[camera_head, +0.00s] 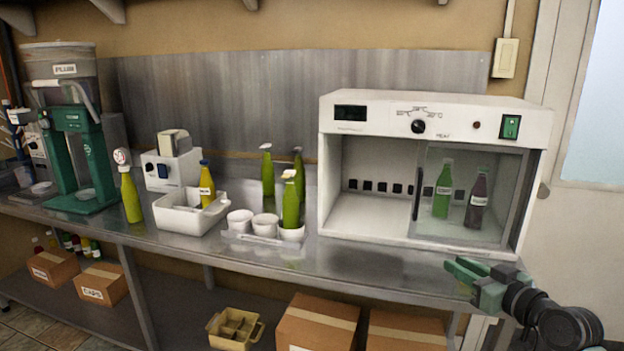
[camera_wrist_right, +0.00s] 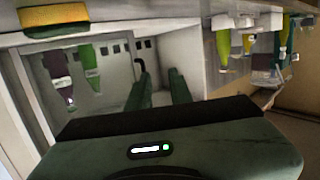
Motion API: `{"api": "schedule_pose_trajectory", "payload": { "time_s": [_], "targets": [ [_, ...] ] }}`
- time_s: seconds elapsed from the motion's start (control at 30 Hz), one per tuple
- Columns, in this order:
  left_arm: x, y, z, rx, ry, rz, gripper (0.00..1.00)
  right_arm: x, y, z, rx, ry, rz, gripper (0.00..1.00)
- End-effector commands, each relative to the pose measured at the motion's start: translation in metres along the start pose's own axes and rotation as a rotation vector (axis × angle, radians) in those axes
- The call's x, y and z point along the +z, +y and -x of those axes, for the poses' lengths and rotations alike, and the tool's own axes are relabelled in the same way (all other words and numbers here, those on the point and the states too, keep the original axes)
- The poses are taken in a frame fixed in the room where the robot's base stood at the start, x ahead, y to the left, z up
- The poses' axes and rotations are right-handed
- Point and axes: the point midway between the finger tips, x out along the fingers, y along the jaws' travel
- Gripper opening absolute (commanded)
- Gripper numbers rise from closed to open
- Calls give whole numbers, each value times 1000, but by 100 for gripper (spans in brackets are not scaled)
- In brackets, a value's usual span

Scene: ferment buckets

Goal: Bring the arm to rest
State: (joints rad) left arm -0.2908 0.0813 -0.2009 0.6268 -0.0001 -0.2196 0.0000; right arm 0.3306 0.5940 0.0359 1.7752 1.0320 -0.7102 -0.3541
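My right gripper (camera_head: 463,268) is at the lower right of the head view, in front of the counter's front edge and below the white cabinet. In the right wrist view its two green fingers (camera_wrist_right: 157,76) stand apart with nothing between them. My left gripper is not in view. The white cabinet (camera_head: 345,215) has its sliding glass door over the right half, and its left half is open and empty. A green bottle (camera_head: 443,190) and a dark purple bottle (camera_head: 476,199) stand upright behind the glass.
The metal counter (camera_head: 350,262) carries green bottles (camera_head: 131,197), a white bin (camera_head: 180,218) with a yellow-green bottle (camera_head: 206,186), white cups (camera_head: 264,226) and a green-framed machine (camera_head: 80,165). Cardboard boxes (camera_head: 318,325) sit below. Counter space before the cabinet is clear.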

Motion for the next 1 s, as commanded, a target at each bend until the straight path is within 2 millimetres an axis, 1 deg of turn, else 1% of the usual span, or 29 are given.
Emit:
{"api": "schedule_pose_trajectory", "payload": {
  "time_s": [0.03, 0.17, 0.23, 0.27, 0.37, 0.4, 0.47, 0.5, 0.57, 0.6, 0.7, 0.8, 1.0],
  "targets": [
    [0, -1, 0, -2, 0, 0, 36, 12, -9, 0, -9, -25, 0, 21],
    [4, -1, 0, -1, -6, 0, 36, 51, -34, 4, -30, -111, 7, 21],
    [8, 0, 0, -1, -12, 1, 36, 75, -51, 8, -42, -167, 11, 21],
    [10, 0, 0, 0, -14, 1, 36, 88, -59, 11, -49, -196, 12, 21],
    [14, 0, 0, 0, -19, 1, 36, 134, -92, 26, -66, -307, 15, 21],
    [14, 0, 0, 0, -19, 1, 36, 156, -107, 36, -71, -363, 17, 21],
    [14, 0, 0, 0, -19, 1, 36, 191, -132, 56, -76, -456, 16, 21],
    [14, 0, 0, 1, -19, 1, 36, 211, -148, 71, -73, -518, 13, 21],
    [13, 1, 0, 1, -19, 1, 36, 238, -168, 95, -64, -605, 7, 21],
    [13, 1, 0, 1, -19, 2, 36, 252, -178, 111, -55, -656, 3, 21],
    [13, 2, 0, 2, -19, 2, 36, 277, -198, 146, -25, -761, -11, 21],
    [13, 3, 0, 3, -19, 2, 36, 293, -212, 177, 7, -846, -27, 21],
    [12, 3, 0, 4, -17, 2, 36, 312, -231, 231, 78, -984, -64, 21]
  ]
}}
